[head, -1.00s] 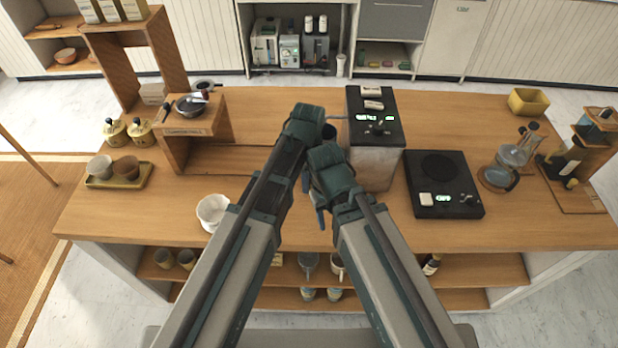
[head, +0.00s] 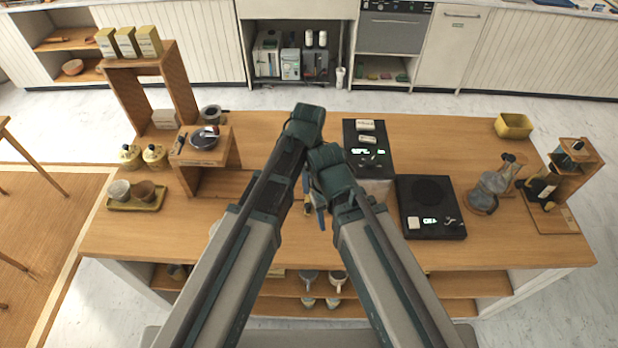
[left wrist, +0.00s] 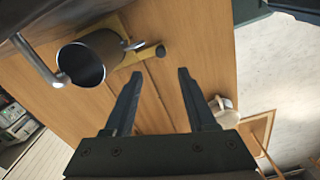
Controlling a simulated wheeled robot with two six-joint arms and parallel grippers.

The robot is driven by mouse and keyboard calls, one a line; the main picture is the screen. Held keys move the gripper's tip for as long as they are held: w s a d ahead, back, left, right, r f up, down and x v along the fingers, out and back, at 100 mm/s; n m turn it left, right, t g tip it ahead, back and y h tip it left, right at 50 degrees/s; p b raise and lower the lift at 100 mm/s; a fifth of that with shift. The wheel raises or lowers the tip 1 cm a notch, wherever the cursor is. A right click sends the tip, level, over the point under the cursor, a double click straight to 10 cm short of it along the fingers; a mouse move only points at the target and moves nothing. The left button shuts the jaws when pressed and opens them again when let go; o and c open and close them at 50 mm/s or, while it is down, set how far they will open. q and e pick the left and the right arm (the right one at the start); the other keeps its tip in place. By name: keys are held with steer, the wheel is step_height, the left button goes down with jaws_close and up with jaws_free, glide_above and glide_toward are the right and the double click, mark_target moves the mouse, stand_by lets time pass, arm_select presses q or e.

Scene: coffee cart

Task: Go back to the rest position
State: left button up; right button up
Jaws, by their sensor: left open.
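My two arms reach up the middle of the head view, bent at their far ends close together over the wooden coffee cart (head: 270,126). My left gripper (left wrist: 157,72) is open in the left wrist view, with its fingers apart and nothing between them. A dark metal pitcher (left wrist: 92,58) is beyond its left finger. A white cup-like vessel (left wrist: 222,103) is to the right of the fingers. In the head view both grippers are mostly hidden by the arm links, and the right gripper's jaws cannot be made out.
A black-topped machine (head: 365,140) and a black scale-like unit (head: 430,205) stand right of my arms. A glass carafe (head: 487,190) is farther right. A wooden stand (head: 205,160) and a yellow tray (head: 140,205) with cups are left. Pale floor shows around the cart.

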stand_by(0.3)
arm_select(q)
steer(key=s+a+m, duration=0.4)
steer(key=a+m, duration=0.3)
steer(key=a, duration=0.2)
steer(key=s+a+m, duration=0.4)
steer(key=a+m, duration=0.4)
steer(key=a, duration=0.1)
steer(key=s+d+f+m+y+b, duration=0.1)
steer(key=s+d+f+m+b, duration=0.2)
steer(key=d, duration=0.8)
step_height(320, 180, down, 4)
steer(key=s+b, duration=0.2)
steer(key=b, duration=0.2)
steer(key=shift+s+d, duration=0.2)
steer(key=shift+d, duration=0.1)
steer(key=shift+s, duration=0.1)
